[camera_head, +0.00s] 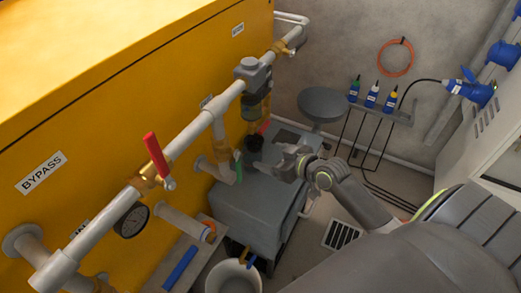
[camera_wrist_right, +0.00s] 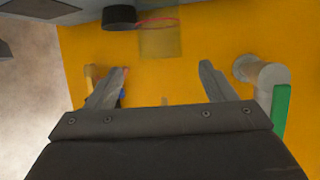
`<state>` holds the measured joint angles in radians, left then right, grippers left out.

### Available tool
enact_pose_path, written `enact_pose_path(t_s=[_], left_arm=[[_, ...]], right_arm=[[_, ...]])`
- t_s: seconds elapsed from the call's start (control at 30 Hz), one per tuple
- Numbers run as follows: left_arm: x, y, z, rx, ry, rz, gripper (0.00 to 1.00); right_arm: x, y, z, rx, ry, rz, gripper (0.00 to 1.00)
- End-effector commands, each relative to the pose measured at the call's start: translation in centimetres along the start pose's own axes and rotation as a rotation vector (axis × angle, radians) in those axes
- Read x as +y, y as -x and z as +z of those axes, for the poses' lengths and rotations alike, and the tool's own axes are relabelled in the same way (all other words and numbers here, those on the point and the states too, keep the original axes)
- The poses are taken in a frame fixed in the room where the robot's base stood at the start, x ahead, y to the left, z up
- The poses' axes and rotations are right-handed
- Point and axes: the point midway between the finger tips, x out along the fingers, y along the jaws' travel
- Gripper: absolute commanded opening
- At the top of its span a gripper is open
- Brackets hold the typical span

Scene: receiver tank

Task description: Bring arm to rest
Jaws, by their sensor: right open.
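My right gripper (camera_head: 285,160) is open in the head view, above the grey cabinet or cart beside the yellow tank. In the right wrist view, its two fingers (camera_wrist_right: 163,88) stand wide apart with nothing between them. They point toward the yellow tank wall (camera_wrist_right: 190,75). A clear bowl (camera_wrist_right: 160,40) with a red ring and a black cap (camera_wrist_right: 119,17) shows just beyond the fingers. My right arm reaches in from the right, bent at the wrist. My left gripper is not in view.
The grey cart (camera_head: 240,215) stands below my right gripper. A pipe with a red-handled valve (camera_head: 156,155) runs along the yellow tank (camera_head: 90,110). A green handle (camera_wrist_right: 281,108) is right of the fingers. A stool (camera_head: 324,104), bottle shelf (camera_head: 385,110) and white bucket (camera_head: 234,278) stand nearby.

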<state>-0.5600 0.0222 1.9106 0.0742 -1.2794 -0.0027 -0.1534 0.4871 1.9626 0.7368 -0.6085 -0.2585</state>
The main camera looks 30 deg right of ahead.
Motion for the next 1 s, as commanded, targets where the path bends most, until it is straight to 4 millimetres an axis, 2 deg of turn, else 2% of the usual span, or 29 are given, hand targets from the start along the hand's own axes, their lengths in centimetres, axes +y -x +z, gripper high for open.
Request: enact_pose_path(t_s=[0.03, 0.2, 0.77, 0.87, 1.0], left_arm=[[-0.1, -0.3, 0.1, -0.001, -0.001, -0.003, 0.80], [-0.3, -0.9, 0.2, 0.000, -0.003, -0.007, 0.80], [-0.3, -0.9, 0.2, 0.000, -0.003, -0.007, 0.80], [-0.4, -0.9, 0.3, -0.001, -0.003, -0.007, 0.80], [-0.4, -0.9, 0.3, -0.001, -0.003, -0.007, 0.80]], right_arm=[[0.0, 0.7, 0.0, -0.002, 0.001, 0.000, 0.77], [-0.1, 1.6, -0.1, 0.000, 0.000, -0.001, 0.77], [-0.1, 1.7, 0.0, -0.001, -0.001, -0.001, 0.77], [-0.6, 2.0, 0.7, -0.026, 0.000, -0.001, 0.77], [-2.8, 3.6, 3.5, -0.143, 0.000, 0.004, 0.77]])
